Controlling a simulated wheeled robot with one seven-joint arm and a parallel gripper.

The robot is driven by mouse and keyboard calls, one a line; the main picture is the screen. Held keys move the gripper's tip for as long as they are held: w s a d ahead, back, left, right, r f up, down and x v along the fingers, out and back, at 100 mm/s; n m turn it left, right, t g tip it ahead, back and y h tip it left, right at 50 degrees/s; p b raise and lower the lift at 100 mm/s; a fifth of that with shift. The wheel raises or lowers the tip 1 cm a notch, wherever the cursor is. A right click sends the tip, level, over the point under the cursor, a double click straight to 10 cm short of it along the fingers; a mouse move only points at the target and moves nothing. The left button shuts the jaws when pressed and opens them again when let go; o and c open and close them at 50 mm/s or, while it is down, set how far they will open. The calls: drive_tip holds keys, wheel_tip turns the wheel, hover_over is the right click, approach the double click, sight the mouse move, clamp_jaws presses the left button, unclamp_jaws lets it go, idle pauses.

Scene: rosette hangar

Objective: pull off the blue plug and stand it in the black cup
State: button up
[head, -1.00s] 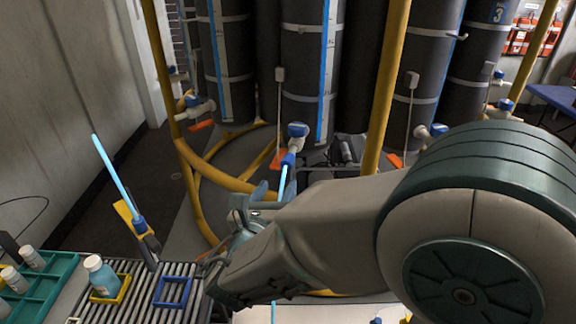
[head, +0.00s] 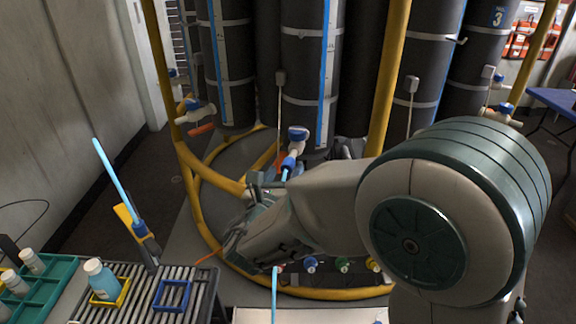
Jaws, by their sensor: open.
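A blue-ended plug (head: 310,263) shows in a row with red, green and yellow ones, below my arm. A dark blue fitting (head: 289,163) with a light blue stem also hangs under a white, blue-capped valve (head: 298,138) on the middle tank. I cannot tell for certain which of the two is the task's plug. My gripper (head: 270,186) is open, just below and left of the valve fitting in the picture. My wrist partly hides its fingers, and I cannot tell whether they touch the fitting. I cannot make out a black cup.
A roller conveyor (head: 195,300) at lower left carries a blue tray (head: 172,282) and a bottle (head: 101,282) in a yellow tray. A light blue stick (head: 118,180) stands there. Yellow pipes (head: 392,85) and dark tanks (head: 230,70) crowd the back.

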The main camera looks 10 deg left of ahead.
sight(286, 170)
drive_tip(key=shift+w, duration=1)
drive_tip(key=shift+b, duration=0.45)
idle(0.3)
clamp_jaws()
drive_tip(key=shift+s, duration=0.1)
drive_tip(key=shift+s, duration=2.9)
